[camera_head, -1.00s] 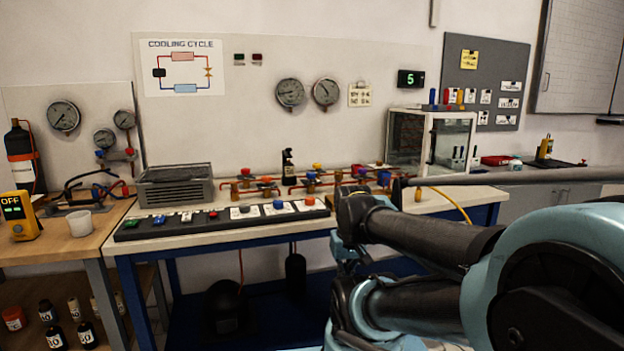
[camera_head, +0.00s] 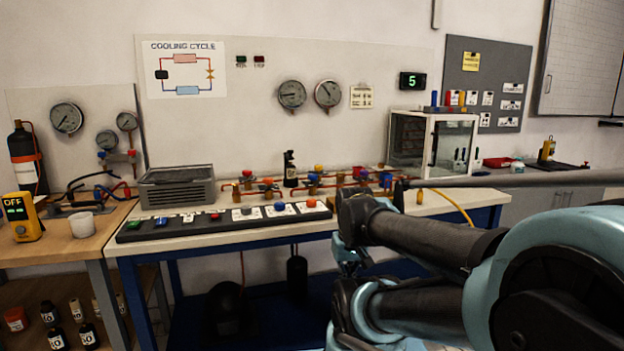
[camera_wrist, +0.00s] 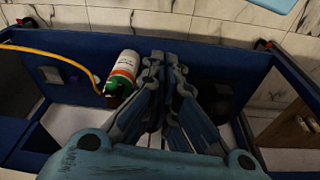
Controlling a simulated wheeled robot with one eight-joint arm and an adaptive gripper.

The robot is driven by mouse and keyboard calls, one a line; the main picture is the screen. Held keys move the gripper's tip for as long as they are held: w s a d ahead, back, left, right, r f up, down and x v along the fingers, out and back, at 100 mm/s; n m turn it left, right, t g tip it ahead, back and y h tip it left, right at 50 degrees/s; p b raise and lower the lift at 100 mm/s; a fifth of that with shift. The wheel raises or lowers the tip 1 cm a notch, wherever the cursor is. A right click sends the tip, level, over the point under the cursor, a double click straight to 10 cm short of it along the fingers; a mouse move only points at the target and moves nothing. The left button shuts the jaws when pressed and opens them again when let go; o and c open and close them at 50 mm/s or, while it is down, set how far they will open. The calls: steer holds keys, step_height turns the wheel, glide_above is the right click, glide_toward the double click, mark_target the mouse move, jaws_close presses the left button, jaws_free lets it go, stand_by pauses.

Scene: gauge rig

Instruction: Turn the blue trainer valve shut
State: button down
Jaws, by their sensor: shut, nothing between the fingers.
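The trainer's copper and red pipes carry several coloured valve knobs along the back of the white-topped bench in the head view. No valve shows there. In the head view my arm's links stand at the bench's front right, and the fingertips cannot be made out.
A black switch panel (camera_head: 225,221) lines the bench's front edge. A grey finned unit (camera_head: 177,188) and a clear-sided cabinet (camera_head: 432,143) flank the pipes. A yellow hose (camera_head: 455,205) hangs at the right. In the wrist view a white, orange and green cylinder (camera_wrist: 123,70) is left of my fingers.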

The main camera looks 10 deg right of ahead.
steer(key=c, duration=2)
jaws_free()
steer(key=shift+s+r, duration=0.15)
steer(key=o, duration=0.9)
steer(key=r, duration=0.1)
steer(key=w+r, duration=0.1)
steer(key=shift+a+r+n, duration=0.15)
steer(key=shift+r+n, duration=0.15)
steer(key=shift+r, duration=0.1)
step_height(320, 180, up, 31)
steer(key=n+y, duration=0.4)
steer(key=n, duration=0.6)
glide_above(313, 175)
steer(key=s+d, duration=0.4)
steer(key=d, duration=0.2)
steer(key=x, duration=1.7)
steer(key=shift+w+f, duration=0.35)
steer(key=shift+w, duration=0.05)
steer(key=shift+d, duration=0.1)
steer(key=shift+t, duration=0.3)
steer(key=c, duration=1.1)
